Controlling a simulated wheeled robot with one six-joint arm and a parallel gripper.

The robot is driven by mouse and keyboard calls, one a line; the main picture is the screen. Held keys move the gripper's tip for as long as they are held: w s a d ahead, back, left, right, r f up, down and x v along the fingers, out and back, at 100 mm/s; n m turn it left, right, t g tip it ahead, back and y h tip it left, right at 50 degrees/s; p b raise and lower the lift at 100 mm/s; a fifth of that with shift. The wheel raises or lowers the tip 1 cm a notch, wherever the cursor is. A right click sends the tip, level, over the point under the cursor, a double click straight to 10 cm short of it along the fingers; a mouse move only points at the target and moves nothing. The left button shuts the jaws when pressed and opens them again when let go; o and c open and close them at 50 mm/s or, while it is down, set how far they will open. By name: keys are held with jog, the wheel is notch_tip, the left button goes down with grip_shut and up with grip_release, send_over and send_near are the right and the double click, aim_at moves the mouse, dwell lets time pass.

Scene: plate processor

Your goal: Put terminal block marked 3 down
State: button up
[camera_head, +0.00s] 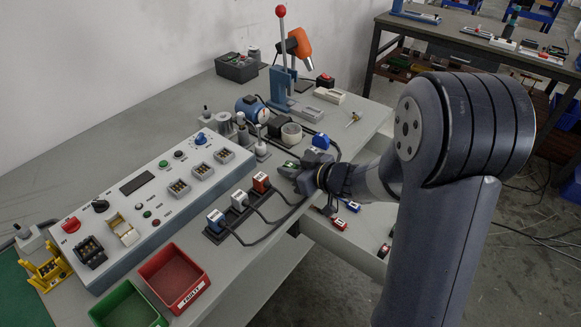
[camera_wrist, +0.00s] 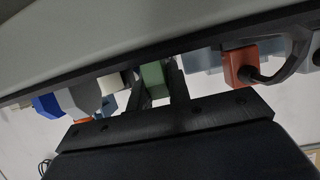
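My gripper (camera_head: 291,168) is at the right part of the workbench, just above or at its surface, near the front edge. In the wrist view my gripper (camera_wrist: 157,82) has its two fingers on either side of a green block (camera_wrist: 154,79), which looks like the terminal block, and it appears shut on it. The green block also shows as a small green patch at the gripper tip in the head view (camera_head: 290,163). Its marking cannot be read. I cannot tell whether it touches the bench.
A red connector (camera_head: 261,182) and others with cables stand left of my gripper. A blue connector (camera_head: 321,141) is to the right. A grey control panel (camera_head: 150,205), a red bin (camera_head: 173,277) and a green bin (camera_head: 127,306) are further left. A lever press (camera_head: 281,80) stands behind.

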jog(key=o, duration=0.4)
jog(key=shift+b, duration=0.4)
